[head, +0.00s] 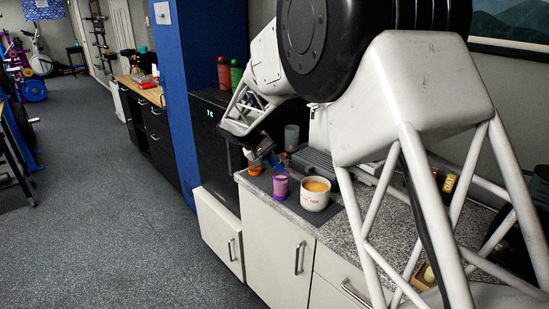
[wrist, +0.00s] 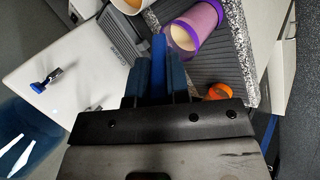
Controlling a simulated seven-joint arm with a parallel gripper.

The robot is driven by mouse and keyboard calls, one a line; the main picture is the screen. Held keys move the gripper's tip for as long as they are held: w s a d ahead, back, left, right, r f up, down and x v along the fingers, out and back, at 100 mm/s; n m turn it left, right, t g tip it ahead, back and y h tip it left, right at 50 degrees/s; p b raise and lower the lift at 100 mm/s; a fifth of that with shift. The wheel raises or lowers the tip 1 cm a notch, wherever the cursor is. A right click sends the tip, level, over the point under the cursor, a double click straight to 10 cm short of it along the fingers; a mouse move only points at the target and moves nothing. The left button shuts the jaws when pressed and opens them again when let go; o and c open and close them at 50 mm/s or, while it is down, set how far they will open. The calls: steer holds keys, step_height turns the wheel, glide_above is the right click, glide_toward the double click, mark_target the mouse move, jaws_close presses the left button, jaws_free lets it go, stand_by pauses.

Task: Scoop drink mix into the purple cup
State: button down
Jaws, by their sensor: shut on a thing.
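The purple cup (head: 280,187) stands on a dark ribbed mat on the counter. It shows in the wrist view (wrist: 203,18) with a pale cream surface inside. A white tub (head: 314,201) with tan contents stands close to its right; its edge seems to show at the top of the wrist view. My gripper (head: 264,150) is above and left of the cup. In the wrist view my gripper (wrist: 160,75) is shut on a blue handle (wrist: 159,45), apparently the scoop's. The scoop's bowl end is not clearly visible.
A small orange ring-like item (wrist: 218,92) lies near the cup at the mat's edge. A grey cup (head: 291,136) and a grey appliance (head: 315,165) stand behind. Red and green bottles (head: 224,73) stand on the black cabinet at left. The counter's front edge is close to the cup.

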steer(key=h, duration=0.1)
steer(key=a+f+h, duration=0.1)
steer(key=t+h, duration=0.1)
steer(key=shift+s+a+f+h, duration=0.25)
steer(key=shift+a+f+h, duration=0.05)
steer(key=shift+a+f, duration=0.05)
steer(key=shift+s+a+f+t+h, duration=0.1)
steer(key=shift+f+t+h, duration=0.2)
steer(key=shift+h, duration=0.35)
steer(key=shift+w+a+f+t+h, duration=0.15)
steer(key=shift+f+h, duration=0.2)
steer(key=shift+h, duration=0.35)
steer(key=shift+s+a+f+t+h, duration=0.15)
steer(key=shift+f+t+h, duration=0.15)
steer(key=shift+h, duration=0.35)
steer(key=shift+d, duration=0.25)
